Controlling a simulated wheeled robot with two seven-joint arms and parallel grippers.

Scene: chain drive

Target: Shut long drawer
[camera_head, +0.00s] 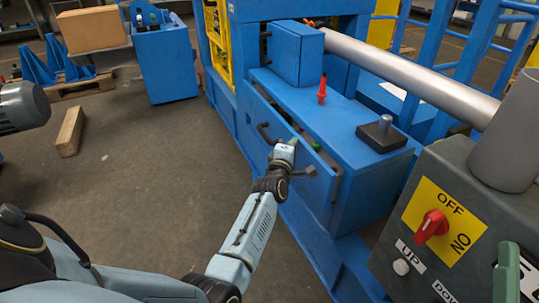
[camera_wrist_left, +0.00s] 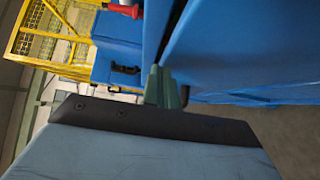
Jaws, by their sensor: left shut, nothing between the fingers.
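The long drawer (camera_head: 290,147) is in the side of the blue machine body in the head view. Its blue front panel stands out from the body, with a dark gap at its near end. A black handle (camera_head: 264,133) shows at its far end. My left gripper (camera_head: 291,143) is at the middle of the drawer front, shut and empty. In the left wrist view its greenish fingers (camera_wrist_left: 161,86) are closed beside the blue panel (camera_wrist_left: 153,32), with a dark gap behind. I cannot tell whether they touch it.
On the blue body stand a red-handled tool (camera_head: 322,90) and a black block with a grey knob (camera_head: 382,135). A control box (camera_head: 440,210) with a red switch is at the right. The grey floor (camera_head: 190,165) left of the machine is mostly clear.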

